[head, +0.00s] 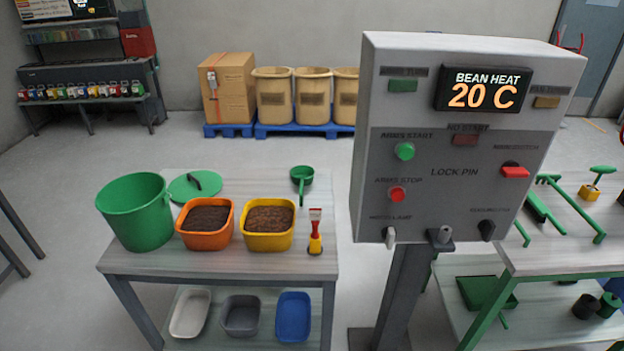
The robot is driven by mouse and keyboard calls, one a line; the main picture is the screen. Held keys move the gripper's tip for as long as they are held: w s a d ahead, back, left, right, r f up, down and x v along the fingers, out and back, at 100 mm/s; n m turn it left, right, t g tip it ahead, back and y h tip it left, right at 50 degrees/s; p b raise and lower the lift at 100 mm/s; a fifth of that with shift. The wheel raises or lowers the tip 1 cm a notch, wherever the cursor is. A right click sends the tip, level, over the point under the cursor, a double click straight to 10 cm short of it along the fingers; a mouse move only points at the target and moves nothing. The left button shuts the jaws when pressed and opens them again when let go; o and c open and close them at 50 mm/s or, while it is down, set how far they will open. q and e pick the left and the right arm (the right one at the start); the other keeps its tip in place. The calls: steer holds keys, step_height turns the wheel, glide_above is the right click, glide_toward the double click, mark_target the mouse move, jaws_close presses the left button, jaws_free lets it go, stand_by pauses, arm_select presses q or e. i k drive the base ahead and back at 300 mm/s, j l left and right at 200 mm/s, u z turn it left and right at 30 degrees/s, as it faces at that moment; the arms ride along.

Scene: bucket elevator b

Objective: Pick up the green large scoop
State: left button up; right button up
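The green scoop (302,177) lies near the back right corner of the left table (222,262). It has a round bowl, and its handle points toward the table's front. Nothing touches it, and it is fully visible. Other green items are on the right table, including a long-handled tool (570,208). Neither of my grippers shows in the head view.
The table also holds a green bucket (138,212), a green lid (194,187), an orange tub (206,222), a yellow tub (268,224) and a red-yellow brush (315,232). A grey control panel (440,205) on a post stands close on the right.

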mark_target(302, 176)
steer(key=i+j+z, duration=0.15)
steer(key=z, duration=0.35)
steer(key=i+j+z, duration=0.2)
steer(key=z, duration=0.25)
steer(key=j, duration=0.1)
